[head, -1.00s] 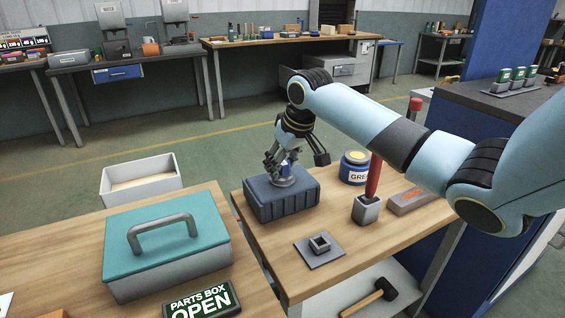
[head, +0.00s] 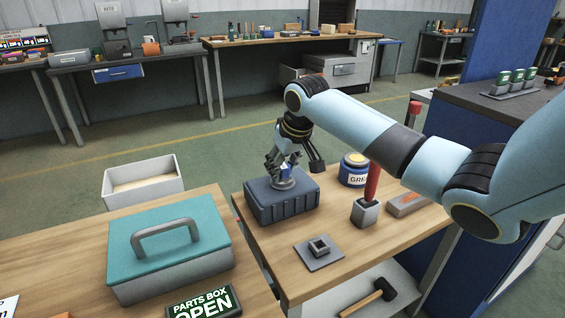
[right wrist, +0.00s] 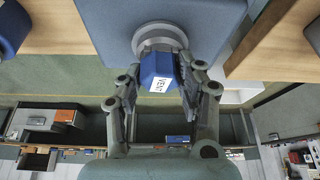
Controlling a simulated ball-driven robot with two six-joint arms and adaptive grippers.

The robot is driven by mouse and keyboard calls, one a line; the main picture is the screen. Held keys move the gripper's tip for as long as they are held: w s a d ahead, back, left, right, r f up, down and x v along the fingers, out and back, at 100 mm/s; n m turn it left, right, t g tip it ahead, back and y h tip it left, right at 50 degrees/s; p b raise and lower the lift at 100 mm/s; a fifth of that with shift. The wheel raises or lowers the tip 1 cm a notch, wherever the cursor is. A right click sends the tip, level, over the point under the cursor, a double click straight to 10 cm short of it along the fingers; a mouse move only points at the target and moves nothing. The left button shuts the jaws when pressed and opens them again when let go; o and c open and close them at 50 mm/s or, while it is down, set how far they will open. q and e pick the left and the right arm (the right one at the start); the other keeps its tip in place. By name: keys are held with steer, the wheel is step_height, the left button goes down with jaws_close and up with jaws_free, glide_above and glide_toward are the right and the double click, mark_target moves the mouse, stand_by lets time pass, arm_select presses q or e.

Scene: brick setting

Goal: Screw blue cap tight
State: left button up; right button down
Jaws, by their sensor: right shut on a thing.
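The blue cap (right wrist: 157,70) carries a white label reading "VENT" in the right wrist view. It sits on a round grey collar (right wrist: 160,36) on the dark blue-grey box (head: 282,204). My right gripper (right wrist: 160,76) has its two fingers on either side of the cap and is shut on it. In the head view my right gripper (head: 285,166) is over the box top, its fingers partly hiding the cap (head: 286,172). How tight the cap sits cannot be told. My left gripper is not in view.
Right of the box stand a grease jar (head: 354,172) and a red-handled tool in a grey holder (head: 365,212). A square socket plate (head: 319,252) lies in front. A teal-lidded parts box (head: 168,248) is on the left table; a white bin (head: 143,184) stands behind it.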

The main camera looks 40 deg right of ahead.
steer(key=shift+m+g+h+p, duration=0.4)
steer(key=shift+m+h+p, duration=0.4)
steer(key=shift+m+p, duration=2)
steer(key=shift+m, duration=0.1)
steer(key=shift+h, duration=0.3)
steer(key=shift+r+m+g+p, duration=0.1)
steer(key=shift+m+g+p, duration=0.2)
steer(key=shift+m+p, duration=0.25)
steer(key=m, duration=0.2)
steer(key=shift+a+m+g+h+p, duration=0.1)
steer(key=shift+m+g+h+p, duration=0.2)
steer(key=shift+m+g+h, duration=0.1)
steer(key=m+g, duration=0.1)
steer(key=m, duration=0.2)
